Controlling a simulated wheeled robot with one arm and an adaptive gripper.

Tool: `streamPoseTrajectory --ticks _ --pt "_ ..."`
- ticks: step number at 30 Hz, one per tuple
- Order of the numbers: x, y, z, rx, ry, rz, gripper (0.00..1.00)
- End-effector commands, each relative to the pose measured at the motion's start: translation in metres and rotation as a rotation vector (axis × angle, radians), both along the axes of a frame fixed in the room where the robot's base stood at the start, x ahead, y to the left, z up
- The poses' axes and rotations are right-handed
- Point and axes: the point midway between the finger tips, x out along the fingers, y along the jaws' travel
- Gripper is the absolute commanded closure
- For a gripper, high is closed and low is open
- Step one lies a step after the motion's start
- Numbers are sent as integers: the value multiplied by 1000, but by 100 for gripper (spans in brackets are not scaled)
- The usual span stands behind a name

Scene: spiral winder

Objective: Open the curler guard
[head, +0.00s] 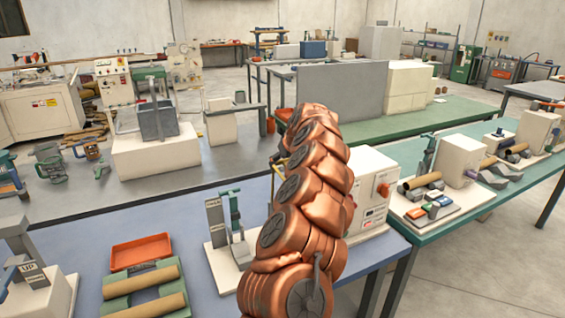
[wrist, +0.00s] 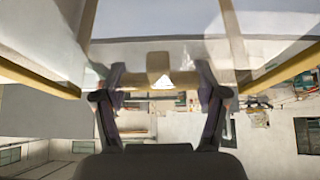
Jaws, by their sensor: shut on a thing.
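The curler guard (wrist: 255,50) fills the top of the wrist view as a clear panel with yellow-edged frame bars. A tan tab (wrist: 158,66) hangs at the middle of its edge. My gripper (wrist: 160,82) has its two dark fingers on either side of this tab and is shut on the guard; the exact contact is hard to make out. In the head view my copper arm covers my gripper and most of the guard. The white curler machine (head: 372,178), with a red knob on its front, stands on the blue table just right of my arm.
A green-handled device (head: 235,215) stands left of my arm. An orange tray (head: 141,251) and a green holder with cardboard tubes (head: 145,288) lie farther left on the blue table (head: 185,218). A green table (head: 470,205) with another machine (head: 458,165) stands to the right.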

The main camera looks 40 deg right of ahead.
Motion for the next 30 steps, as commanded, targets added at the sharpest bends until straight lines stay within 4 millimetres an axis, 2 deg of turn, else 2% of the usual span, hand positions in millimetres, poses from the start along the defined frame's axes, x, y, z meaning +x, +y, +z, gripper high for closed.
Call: streamPoseTrajectory --ticks 3,4,6,7,20,30 --pt "0 2 -2 4 3 2 91" --pt "0 2 -2 4 3 2 26" --pt "0 2 -2 4 3 2 19" --pt "0 2 -2 3 2 2 17" --pt "-3 1 3 1 1 1 17" --pt "-23 8 32 2 -1 1 17"
